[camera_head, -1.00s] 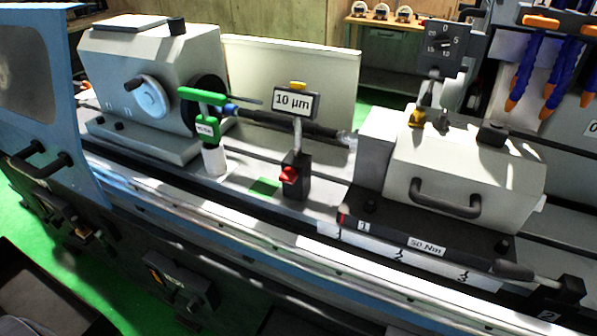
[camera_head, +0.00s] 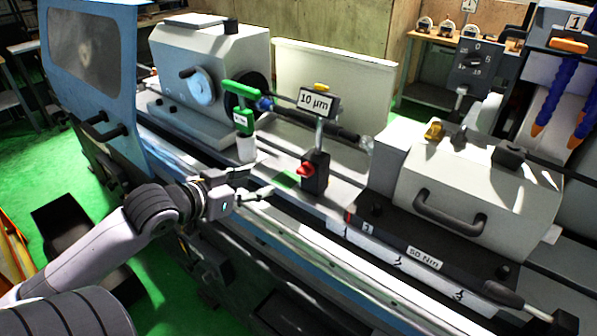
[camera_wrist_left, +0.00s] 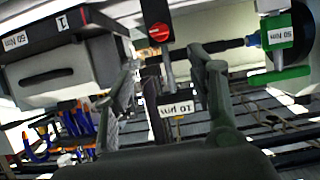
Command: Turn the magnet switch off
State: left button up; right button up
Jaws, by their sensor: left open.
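The red magnet switch (camera_head: 305,169) is on the front of a black magnet base (camera_head: 316,180). The base stands upright on the machine bed and carries a post with a "10 µm" display (camera_head: 318,101). My left gripper (camera_head: 262,181) is open and empty, left of the switch and apart from it, fingers pointing towards the base. In the left wrist view, which is upside down, the red switch (camera_wrist_left: 159,33) lies beyond and between the open fingers of my left gripper (camera_wrist_left: 165,62). My right gripper is in neither view.
A tailstock block (camera_head: 450,185) with a black handle is on the right. The headstock (camera_head: 205,75) is at the back left. The bed's front edge runs below my gripper.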

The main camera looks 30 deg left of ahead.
aim_at(302, 171)
pick_arm(q)
jog(key=p+x, duration=0.1)
jog(key=x, duration=0.7)
jog(key=p+x, duration=0.1)
jog(key=x, duration=0.6)
jog(key=shift+w+d, duration=0.1)
jog(key=shift+w, duration=0.35)
jog(key=shift+w+d+f, duration=0.1)
jog(key=shift+w+f, duration=0.15)
jog(key=shift+w, duration=0.35)
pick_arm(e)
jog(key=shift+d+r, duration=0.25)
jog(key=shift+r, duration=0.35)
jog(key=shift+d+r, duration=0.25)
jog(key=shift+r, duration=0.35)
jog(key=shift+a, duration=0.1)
pick_arm(q)
jog(key=c, duration=1.1)
jog(key=shift+c, duration=0.2)
